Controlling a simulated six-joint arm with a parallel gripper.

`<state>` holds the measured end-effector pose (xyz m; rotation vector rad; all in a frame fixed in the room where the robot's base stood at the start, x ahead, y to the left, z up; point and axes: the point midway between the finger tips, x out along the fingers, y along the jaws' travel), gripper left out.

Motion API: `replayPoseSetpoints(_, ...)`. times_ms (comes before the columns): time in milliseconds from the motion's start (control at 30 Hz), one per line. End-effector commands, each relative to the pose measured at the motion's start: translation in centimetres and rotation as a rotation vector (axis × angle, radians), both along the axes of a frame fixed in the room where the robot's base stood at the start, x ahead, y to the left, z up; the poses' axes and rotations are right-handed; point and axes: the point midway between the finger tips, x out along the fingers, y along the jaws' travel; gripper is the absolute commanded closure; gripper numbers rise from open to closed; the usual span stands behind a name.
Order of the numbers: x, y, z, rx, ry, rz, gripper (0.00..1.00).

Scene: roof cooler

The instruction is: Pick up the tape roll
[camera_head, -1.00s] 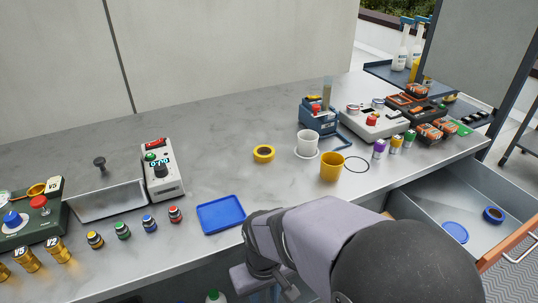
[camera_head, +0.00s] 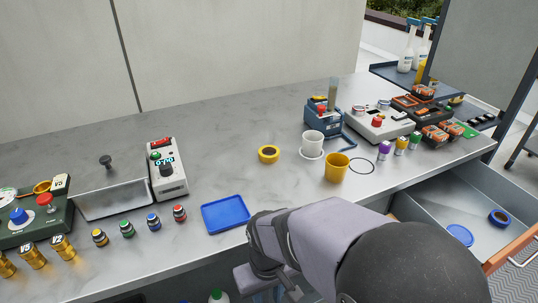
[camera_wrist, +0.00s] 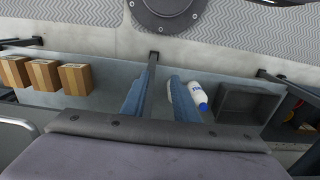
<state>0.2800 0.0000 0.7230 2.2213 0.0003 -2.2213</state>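A yellow ring-shaped roll with a dark centre (camera_head: 268,154) lies flat on the grey counter, left of the white cup. A blue ring-shaped roll (camera_head: 499,218) lies in the open drawer at the right. I cannot tell for sure which one is the tape roll. My arm bends down over the counter's front edge in the head view, and its fingers are not clear there. In the wrist view my gripper (camera_wrist: 161,88) shows two blue fingers apart with nothing between them. Neither roll shows in the wrist view.
A white cup (camera_head: 313,143), a yellow cup (camera_head: 337,168) and a blue tray (camera_head: 226,214) stand near the yellow roll. A blue disc (camera_head: 460,235) lies in the drawer. Below the counter are cardboard boxes (camera_wrist: 76,80), a white bottle (camera_wrist: 197,98) and a dark bin (camera_wrist: 246,104).

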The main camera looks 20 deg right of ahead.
Motion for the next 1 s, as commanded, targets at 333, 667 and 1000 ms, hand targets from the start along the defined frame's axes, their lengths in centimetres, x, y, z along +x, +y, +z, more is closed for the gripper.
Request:
replayPoseSetpoints(333, 0.0, 0.0, 0.0, 0.0, 0.0, 0.0, 0.29)
replayPoseSetpoints(667, 0.2, 0.3, 0.6, 0.007, -0.002, 0.004, 0.29)
replayPoseSetpoints(1000, 2.5, 7.6, 11.0, 0.19, -0.042, 0.103, 0.29)
